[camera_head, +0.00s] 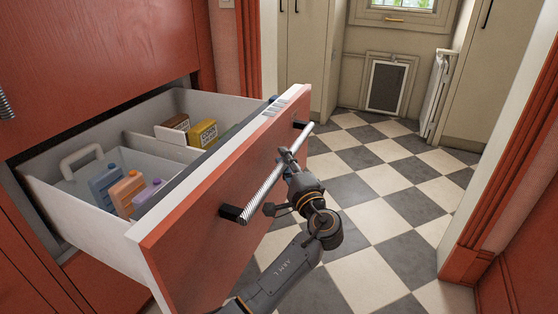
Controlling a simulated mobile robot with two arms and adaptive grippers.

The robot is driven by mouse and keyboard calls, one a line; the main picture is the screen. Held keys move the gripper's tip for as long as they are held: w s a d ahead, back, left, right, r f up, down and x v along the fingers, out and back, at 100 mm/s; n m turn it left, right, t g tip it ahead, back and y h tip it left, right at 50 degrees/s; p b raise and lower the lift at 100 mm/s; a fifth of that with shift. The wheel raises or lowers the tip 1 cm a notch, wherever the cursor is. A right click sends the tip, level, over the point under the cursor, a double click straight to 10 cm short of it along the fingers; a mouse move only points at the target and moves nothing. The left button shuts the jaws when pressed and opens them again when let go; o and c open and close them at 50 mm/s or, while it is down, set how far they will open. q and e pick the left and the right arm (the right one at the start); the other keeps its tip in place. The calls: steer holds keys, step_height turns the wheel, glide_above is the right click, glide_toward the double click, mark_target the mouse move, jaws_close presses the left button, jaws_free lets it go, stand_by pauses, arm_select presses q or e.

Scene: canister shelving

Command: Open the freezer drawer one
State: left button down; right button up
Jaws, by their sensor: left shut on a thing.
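The freezer drawer (215,205) is pulled out of the red cabinet. Its red front faces right, and its white interior is exposed. A ribbed metal bar handle (257,185) with black mounts runs across the front. My left gripper (287,158) is shut on the handle, nearer its far end. Its fingertips are small and partly hidden by the wrist. My right gripper is out of view.
The drawer holds several bottles (128,190), a brown box (174,126) and a yellow box (203,133). A red door frame (500,170) stands at the right. The checkered floor (390,215) between is clear. A white radiator (437,95) stands farther back.

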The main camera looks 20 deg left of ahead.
arm_select(q)
steer(key=shift+d+f, duration=0.1)
steer(key=c, duration=1.2)
jaws_free()
steer(key=shift+o, duration=0.2)
steer(key=v, duration=1.2)
